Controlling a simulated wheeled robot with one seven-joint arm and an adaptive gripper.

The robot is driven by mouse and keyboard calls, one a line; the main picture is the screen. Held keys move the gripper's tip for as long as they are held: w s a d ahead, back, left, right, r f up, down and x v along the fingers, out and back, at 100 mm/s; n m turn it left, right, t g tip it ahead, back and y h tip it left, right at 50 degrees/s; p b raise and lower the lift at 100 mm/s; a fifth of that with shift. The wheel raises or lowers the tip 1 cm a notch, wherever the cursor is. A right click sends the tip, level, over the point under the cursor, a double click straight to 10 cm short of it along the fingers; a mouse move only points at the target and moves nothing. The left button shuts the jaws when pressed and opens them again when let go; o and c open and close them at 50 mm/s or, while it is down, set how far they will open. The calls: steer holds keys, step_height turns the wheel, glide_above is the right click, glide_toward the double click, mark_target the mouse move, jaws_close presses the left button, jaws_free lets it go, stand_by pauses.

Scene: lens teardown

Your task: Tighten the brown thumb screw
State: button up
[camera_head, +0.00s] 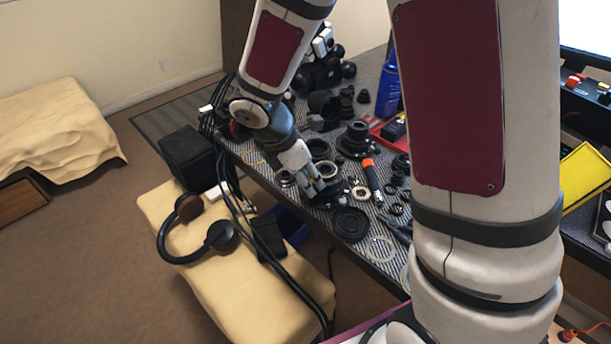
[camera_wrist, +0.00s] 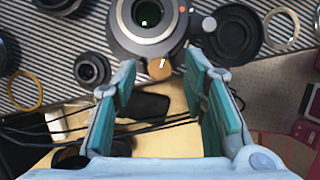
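The brown thumb screw (camera_wrist: 160,69) shows in the wrist view, at the near edge of a grey and black lens body (camera_wrist: 128,38) with a round glass opening. A small light mark is on the screw's face. My gripper (camera_wrist: 163,76) is open, its two teal-padded fingers on either side of the screw in the picture, with clear gaps to both. Whether the fingertips are level with the screw in depth I cannot tell. In the head view my gripper (camera_head: 313,186) is over the table's front edge, and the screw cannot be made out there.
The striped tabletop (camera_head: 272,163) holds several lens parts and rings. A black ring part (camera_wrist: 236,36) lies close right of the lens, and a small lens (camera_wrist: 92,69) lies to its left. An orange-tipped tool (camera_head: 372,180) lies nearby. Headphones (camera_head: 222,236) rest on a cream seat below.

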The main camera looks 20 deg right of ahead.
jaws_close()
steer(key=shift+m, duration=0.3)
steer(key=m, duration=0.1)
steer(key=m+g+p, duration=0.1)
steer(key=m, duration=0.1)
steer(key=m+g, duration=0.1)
steer(key=shift+w+p, duration=0.25)
steer(key=shift+p, duration=0.15)
steer(key=shift+w+m+g+y+p, duration=0.1)
steer(key=shift+m+g+y+p, duration=0.15)
steer(key=shift+m, duration=0.8)
steer(key=shift+w+m+g+y+p, duration=0.1)
steer(key=shift+m+g+y+p, duration=0.2)
steer(key=shift+m, duration=0.75)
steer(key=shift+d, duration=0.1)
jaws_free()
